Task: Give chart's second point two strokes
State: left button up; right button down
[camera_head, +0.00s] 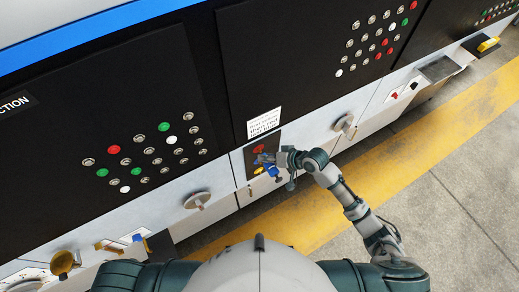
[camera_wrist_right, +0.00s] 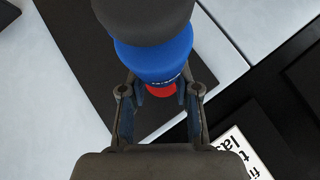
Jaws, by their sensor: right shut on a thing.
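The chart, a white card with black print (camera_head: 264,123), is fixed on the machine front; part of it shows in the wrist view (camera_wrist_right: 242,154). Below it, a dark plate (camera_wrist_right: 72,52) carries a red point (camera_head: 258,149) and a yellow point (camera_head: 258,171). My right gripper (camera_head: 278,161) is at this plate. In the wrist view its fingers (camera_wrist_right: 158,88) are shut on a blue round tool (camera_wrist_right: 160,60) with a dark grey end (camera_wrist_right: 145,18). A red part (camera_wrist_right: 161,90) shows between the fingertips. The tool's contact with any point is hidden. My left gripper is out of view.
Black panels with lamps and buttons stand left (camera_head: 60,120) and right (camera_head: 300,60). Round grey handles (camera_head: 197,200) (camera_head: 346,123) stick out on either side. A gold cup-like part (camera_head: 64,262) is at lower left. The yellow-striped floor (camera_head: 420,145) is clear.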

jog(key=shift+w+a, duration=0.3)
jog(key=shift+w, duration=0.2)
jog(key=shift+w+a, duration=0.25)
jog(key=shift+w, duration=0.2)
dwell(0.3)
jog(key=shift+w, duration=0.1)
dwell(0.6)
